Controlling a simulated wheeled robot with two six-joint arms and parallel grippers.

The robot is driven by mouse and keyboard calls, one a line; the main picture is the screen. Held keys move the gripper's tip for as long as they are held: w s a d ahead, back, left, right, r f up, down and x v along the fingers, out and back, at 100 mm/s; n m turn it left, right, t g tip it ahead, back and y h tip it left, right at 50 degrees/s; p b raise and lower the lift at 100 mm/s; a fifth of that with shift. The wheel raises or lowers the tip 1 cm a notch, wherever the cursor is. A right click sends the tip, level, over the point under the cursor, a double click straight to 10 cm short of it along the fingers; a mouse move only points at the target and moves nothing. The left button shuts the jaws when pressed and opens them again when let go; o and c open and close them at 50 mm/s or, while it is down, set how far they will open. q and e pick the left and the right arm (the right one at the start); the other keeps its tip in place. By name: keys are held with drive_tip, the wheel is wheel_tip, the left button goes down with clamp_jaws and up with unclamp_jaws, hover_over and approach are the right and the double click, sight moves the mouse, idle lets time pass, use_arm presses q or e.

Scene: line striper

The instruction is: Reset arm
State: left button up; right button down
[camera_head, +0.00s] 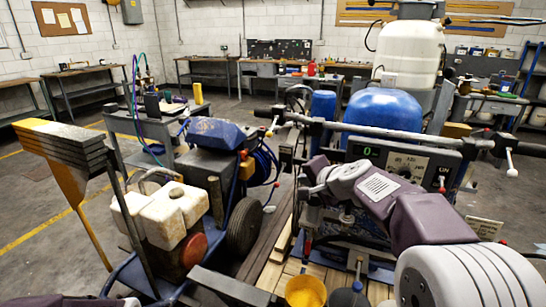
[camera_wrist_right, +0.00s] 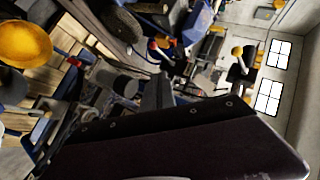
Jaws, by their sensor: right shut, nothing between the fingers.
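My right arm comes in from the lower right of the head view, over the line striper. My right gripper (camera_head: 312,196) is at the far end of its purple link, in front of the control box (camera_head: 408,160) with a green display. The gripper is shut and empty, and its fingers are hard to make out against the dark parts behind. In the right wrist view the dark gripper (camera_wrist_right: 157,92) shows in the middle, above a purple link of mine. My left gripper is not in view.
A yellow cup (camera_head: 305,292) stands below my right arm. An engine with white tank (camera_head: 160,210) is at left. Open floor (camera_head: 35,190) lies further left.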

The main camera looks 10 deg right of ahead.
drive_tip(key=s+a+f+n+g, duration=0.2)
drive_tip(key=s+a+f, duration=0.1)
drive_tip(key=s+f, duration=0.15)
drive_tip(key=s+a+f+n+g+y, duration=0.1)
drive_tip(key=s+a+f+n+g, duration=0.15)
drive_tip(key=f, duration=0.35)
drive_tip(key=s+a+f+n+g, duration=0.1)
drive_tip(key=s+a+f, duration=0.1)
drive_tip(key=s+f, duration=0.3)
drive_tip(key=s+d+f+n+g+h, duration=0.25)
drive_tip(key=s+f+n+g, duration=0.3)
drive_tip(key=s+f, duration=0.7)
wheel_tip(320, 180, up, 16)
drive_tip(key=s+n+p, duration=0.1)
drive_tip(key=s+p, duration=0.1)
drive_tip(key=p, duration=1.2)
drive_tip(key=shift+s+d+f, duration=0.2)
drive_tip(key=shift+d+f, duration=0.05)
drive_tip(key=shift+d, duration=0.15)
